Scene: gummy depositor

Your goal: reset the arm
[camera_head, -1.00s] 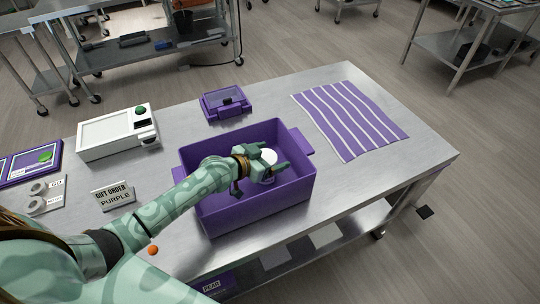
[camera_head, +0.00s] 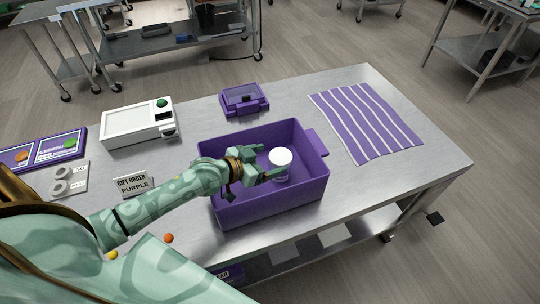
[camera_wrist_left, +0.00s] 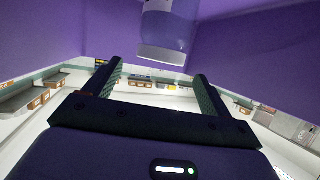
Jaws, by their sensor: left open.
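My left gripper (camera_head: 268,163) is open inside the purple bin (camera_head: 275,212), reaching in from the left. A jar with a white lid (camera_head: 280,157) stands in the bin just beyond the fingertips. In the left wrist view, the two dark fingers (camera_wrist_left: 158,82) are spread apart with nothing between them, and the jar (camera_wrist_left: 168,30) shows beyond them, apart from them. My right gripper is not in view.
A purple striped mat (camera_head: 366,122) lies at the right of the steel table. A purple box (camera_head: 244,99) and a white device with a green button (camera_head: 138,124) stand at the back. A "GIFT ORDER PURPLE" sign (camera_head: 132,185) is at left. Orange (camera_head: 168,238) and yellow (camera_head: 112,254) balls appear near the arm.

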